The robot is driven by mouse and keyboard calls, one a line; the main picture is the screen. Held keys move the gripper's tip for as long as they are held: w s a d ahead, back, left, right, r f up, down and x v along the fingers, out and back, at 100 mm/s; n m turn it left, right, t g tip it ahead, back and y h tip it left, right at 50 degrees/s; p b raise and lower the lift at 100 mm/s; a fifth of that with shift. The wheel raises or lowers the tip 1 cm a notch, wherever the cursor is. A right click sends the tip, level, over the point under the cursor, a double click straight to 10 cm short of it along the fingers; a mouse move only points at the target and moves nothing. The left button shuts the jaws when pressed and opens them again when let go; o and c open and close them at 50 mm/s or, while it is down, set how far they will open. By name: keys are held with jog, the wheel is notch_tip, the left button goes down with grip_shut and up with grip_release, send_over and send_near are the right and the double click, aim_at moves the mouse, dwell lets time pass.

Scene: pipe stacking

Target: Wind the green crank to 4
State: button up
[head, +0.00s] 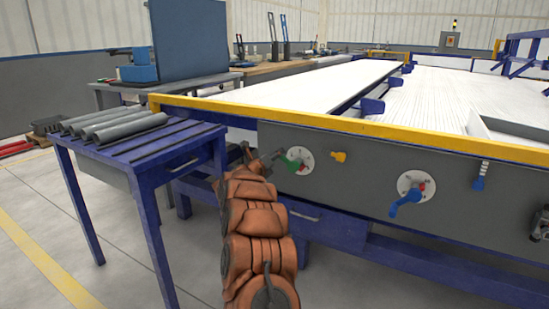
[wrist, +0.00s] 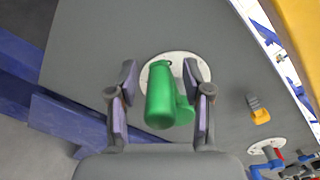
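The green crank (wrist: 161,98) fills the middle of the wrist view, in front of a round white dial (wrist: 176,58) on a grey panel. In the head view the green crank (head: 289,163) shows at the left part of the panel, on its dial (head: 305,160). My gripper (wrist: 164,80) is open, with one finger on each side of the crank and a visible gap to each. The dial's numbers are too small or hidden to read. In the head view my gripper (head: 276,160) is beside the crank, partly hidden by my arm.
A yellow knob (head: 339,157) sits right of the green crank. A blue crank (head: 406,202) on a larger dial and a blue lever (head: 479,183) are further right. A blue table (head: 150,152) with several grey pipes (head: 125,127) stands left of my arm. Yellow rail (head: 330,122) runs above the panel.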

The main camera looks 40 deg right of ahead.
grip_shut()
jog(key=shift+w+a+f+n+p, duration=0.1)
jog(key=shift+w+f+n+p, duration=0.05)
jog(key=shift+f+n+p, duration=0.3)
dwell(0.6)
